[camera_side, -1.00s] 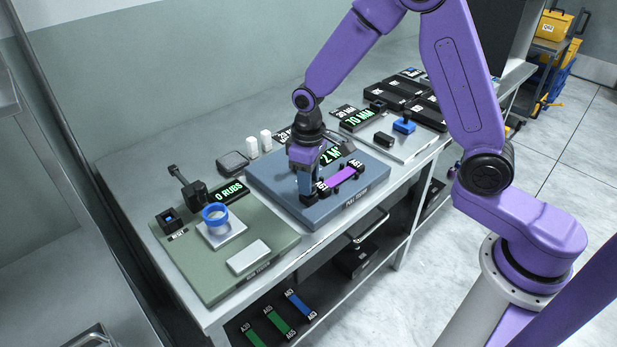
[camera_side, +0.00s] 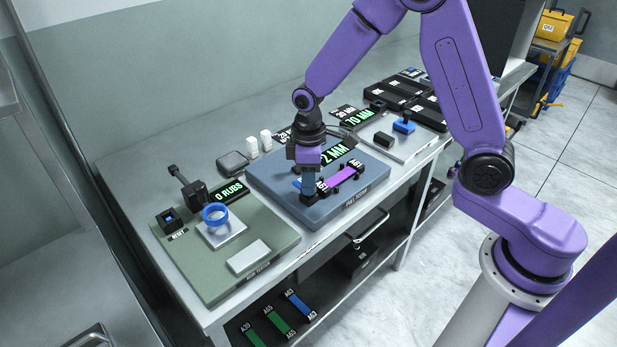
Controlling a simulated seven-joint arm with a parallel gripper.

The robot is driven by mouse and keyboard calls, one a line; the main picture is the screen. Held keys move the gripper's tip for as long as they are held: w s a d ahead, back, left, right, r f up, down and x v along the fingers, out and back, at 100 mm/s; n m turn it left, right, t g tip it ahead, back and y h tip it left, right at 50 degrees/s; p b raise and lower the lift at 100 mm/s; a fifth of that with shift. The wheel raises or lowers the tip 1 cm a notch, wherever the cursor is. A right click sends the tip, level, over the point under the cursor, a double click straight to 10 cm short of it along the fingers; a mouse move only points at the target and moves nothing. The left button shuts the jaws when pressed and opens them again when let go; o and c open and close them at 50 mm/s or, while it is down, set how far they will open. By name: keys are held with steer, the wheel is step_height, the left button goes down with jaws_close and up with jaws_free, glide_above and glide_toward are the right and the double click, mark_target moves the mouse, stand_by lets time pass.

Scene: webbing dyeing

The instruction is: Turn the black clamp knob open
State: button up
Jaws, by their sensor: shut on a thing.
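My gripper (camera_side: 309,190) points down at the left end of the purple webbing strip (camera_side: 341,178) on the blue-grey test plate (camera_side: 285,208). It is shut at the black clamp (camera_side: 312,198) there; the knob itself is mostly hidden by the fingers. A second black clamp (camera_side: 357,166) holds the strip's right end. A green display (camera_side: 338,151) behind the strip reads 2 MM.
Left of the plate is a green board (camera_side: 200,262) with a blue ring (camera_side: 214,213), a white block (camera_side: 249,257) and a "0 RUBS" display (camera_side: 230,191). A grey tray (camera_side: 412,143) with a blue part stands to the right. Colored strips lie on the shelf below.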

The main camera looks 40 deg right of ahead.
steer(key=o, duration=1)
steer(key=shift+o, duration=0.2)
steer(key=shift+r, duration=0.1)
step_height(320, 180, up, 17)
steer(key=shift+r, duration=0.15)
steer(key=s+d+f+n, duration=0.1)
steer(key=s+f, duration=0.1)
steer(key=s, duration=0.7)
steer(key=s+d+f+n, duration=0.1)
steer(key=s+d+f, duration=0.1)
steer(key=s, duration=0.7)
steer(key=s+d+f+n, duration=0.1)
steer(key=s+d+f, duration=0.1)
steer(key=s, duration=0.7)
steer(key=shift+s+f, duration=0.25)
steer(key=shift+s, duration=0.05)
